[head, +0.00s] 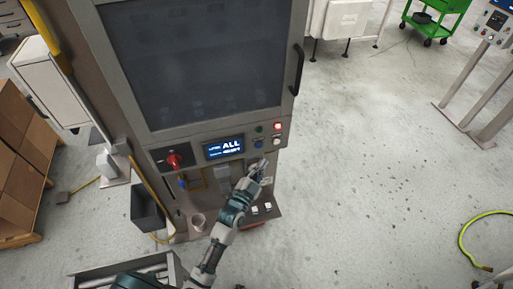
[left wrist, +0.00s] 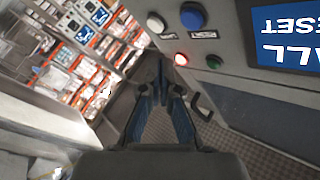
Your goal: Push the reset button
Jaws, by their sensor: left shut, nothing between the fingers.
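The machine's front panel has a screen (head: 223,148) with "ALL" and a smaller line under it; in the left wrist view it appears inverted, with "RESET" legible (left wrist: 290,25). Right of it are a green button (head: 258,129), a lit red button (head: 277,127), a blue button (head: 258,144) and a white button (head: 277,141). The left wrist view shows the blue (left wrist: 192,15), white (left wrist: 156,22), red (left wrist: 181,59) and green (left wrist: 213,62) buttons; their labels are unreadable. My left gripper (head: 263,164) is shut and empty, just below the buttons; contact is unclear. My right gripper is out of view.
A red rotary switch (head: 174,160) is left of the screen. The machine's glass door (head: 200,60) has a dark handle (head: 297,70) at its right edge. The floor to the right is mostly clear.

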